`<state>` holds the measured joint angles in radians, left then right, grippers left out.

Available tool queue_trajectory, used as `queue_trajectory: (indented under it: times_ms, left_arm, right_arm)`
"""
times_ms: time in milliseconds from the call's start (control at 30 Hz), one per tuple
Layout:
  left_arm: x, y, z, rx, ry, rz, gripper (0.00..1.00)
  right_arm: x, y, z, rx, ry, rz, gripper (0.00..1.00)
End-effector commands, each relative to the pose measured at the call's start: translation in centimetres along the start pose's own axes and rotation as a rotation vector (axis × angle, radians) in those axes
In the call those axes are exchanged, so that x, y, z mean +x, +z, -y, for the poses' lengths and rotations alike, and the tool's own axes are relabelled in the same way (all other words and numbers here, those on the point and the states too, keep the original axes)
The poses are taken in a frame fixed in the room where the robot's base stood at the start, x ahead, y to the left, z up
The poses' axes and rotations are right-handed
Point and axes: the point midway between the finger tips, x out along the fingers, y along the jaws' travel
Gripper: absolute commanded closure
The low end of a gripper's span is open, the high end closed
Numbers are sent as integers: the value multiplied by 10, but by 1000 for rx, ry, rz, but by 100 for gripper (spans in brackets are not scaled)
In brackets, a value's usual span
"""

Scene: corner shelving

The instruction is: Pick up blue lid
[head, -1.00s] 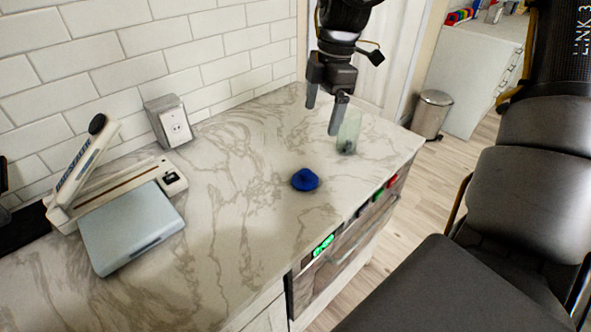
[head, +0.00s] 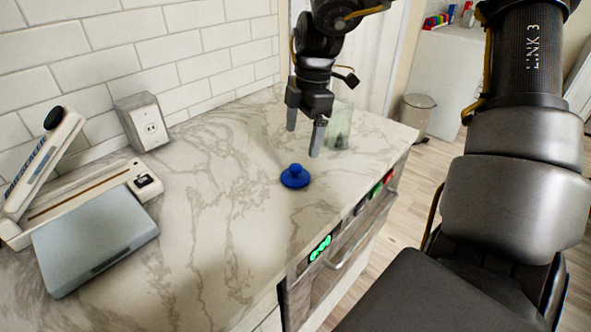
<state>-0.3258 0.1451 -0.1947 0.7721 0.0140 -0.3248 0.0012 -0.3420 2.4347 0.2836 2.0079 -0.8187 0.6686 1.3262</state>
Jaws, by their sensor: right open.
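The blue lid (head: 295,176) lies on the marble counter with its knob up. My right gripper (head: 304,140) points down above the counter, just behind the lid in the picture. Its two fingers are apart with nothing between them, and it does not touch the lid. A clear glass jar (head: 340,128) with something dark inside stands on the counter to the right of the gripper, partly behind it. My left gripper is not in the head view.
A bag sealer (head: 80,190) with a grey-blue platform stands at the left of the marble counter (head: 215,240). An outlet box (head: 143,122) stands against the tiled wall. The counter's front edge has a lit green display (head: 320,248) below it. The counter around the lid is clear.

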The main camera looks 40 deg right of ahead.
Motion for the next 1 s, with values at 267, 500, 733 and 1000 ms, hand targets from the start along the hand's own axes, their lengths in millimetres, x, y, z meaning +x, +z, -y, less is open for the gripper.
queue_trajectory:
  times_ms: [267,500,733,1000]
  left_arm:
    - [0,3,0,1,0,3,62]
    - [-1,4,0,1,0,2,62]
    - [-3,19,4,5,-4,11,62]
    - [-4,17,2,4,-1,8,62]
  right_arm:
    - [40,-1,0,-2,-3,0,10]
    - [47,-1,0,-3,-3,-1,10]
    - [78,-3,2,-1,-6,0,10]
    - [96,-3,1,-3,-1,-1,10]
